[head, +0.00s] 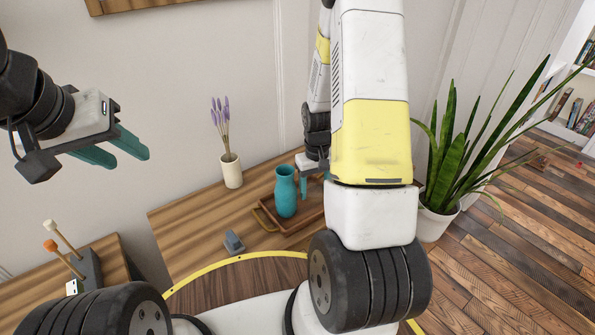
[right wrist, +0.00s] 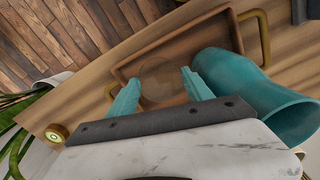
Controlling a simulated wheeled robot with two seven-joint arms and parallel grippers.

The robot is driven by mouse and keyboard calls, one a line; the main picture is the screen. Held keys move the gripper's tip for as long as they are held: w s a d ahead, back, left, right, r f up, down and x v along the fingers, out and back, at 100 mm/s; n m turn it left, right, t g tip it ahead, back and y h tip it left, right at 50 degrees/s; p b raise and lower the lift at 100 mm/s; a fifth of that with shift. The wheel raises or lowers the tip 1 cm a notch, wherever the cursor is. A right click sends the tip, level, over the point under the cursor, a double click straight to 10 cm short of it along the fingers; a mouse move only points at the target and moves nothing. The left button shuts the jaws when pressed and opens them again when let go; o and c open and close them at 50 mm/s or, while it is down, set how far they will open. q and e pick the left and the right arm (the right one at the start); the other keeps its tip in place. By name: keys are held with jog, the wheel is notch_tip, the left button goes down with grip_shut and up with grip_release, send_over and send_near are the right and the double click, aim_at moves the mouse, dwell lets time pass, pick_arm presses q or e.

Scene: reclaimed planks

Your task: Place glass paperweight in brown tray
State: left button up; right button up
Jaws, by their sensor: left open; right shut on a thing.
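The brown tray (head: 268,223) lies on the wooden table with a teal vase (head: 286,192) at its left part. In the right wrist view the tray (right wrist: 190,40) shows its rim and two handles. The glass paperweight (right wrist: 163,78) is a clear, rounded, brownish-looking shape between the fingertips of my right gripper (right wrist: 163,77). My right gripper is shut on it, over the tray floor; I cannot tell whether the glass touches the floor. In the head view my arm largely hides this gripper (head: 314,178) and the paperweight. My left gripper (head: 132,148) is open and empty, high at the left.
The vase (right wrist: 255,95) is close to my right gripper's finger. A white pot with lavender (head: 231,170) stands behind the tray. A small grey object (head: 234,242) sits at the table's front. A potted plant (head: 435,210) stands at the right.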

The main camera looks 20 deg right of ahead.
jog(key=w, duration=0.3)
jog(key=shift+w+d+f, duration=0.2)
jog(key=shift+w+d, duration=0.05)
jog(key=shift+d, duration=0.05)
jog(key=shift+f, duration=1.7)
jog(key=shift+f, duration=0.15)
jog(key=o, duration=1.3)
notch_tip(320, 180, up, 12)
notch_tip(320, 180, up, 16)
jog(key=t+y, duration=0.1)
jog(key=t, duration=0.2)
send_over(312, 189)
jog(key=s+a, duration=0.4)
jog(key=s+a+r+t, duration=0.1)
jog(key=s+a+r, duration=0.1)
jog(key=s+r, duration=0.1)
jog(key=s+a+r+t, duration=0.1)
jog(key=s+r, duration=0.2)
jog(key=s, duration=0.2)
jog(key=s+a+r+t+y, duration=0.1)
jog(key=s+a+r, duration=0.1)
jog(key=s+r, duration=0.1)
jog(key=shift+s+a, duration=0.35)
jog(key=shift+s, duration=0.45)
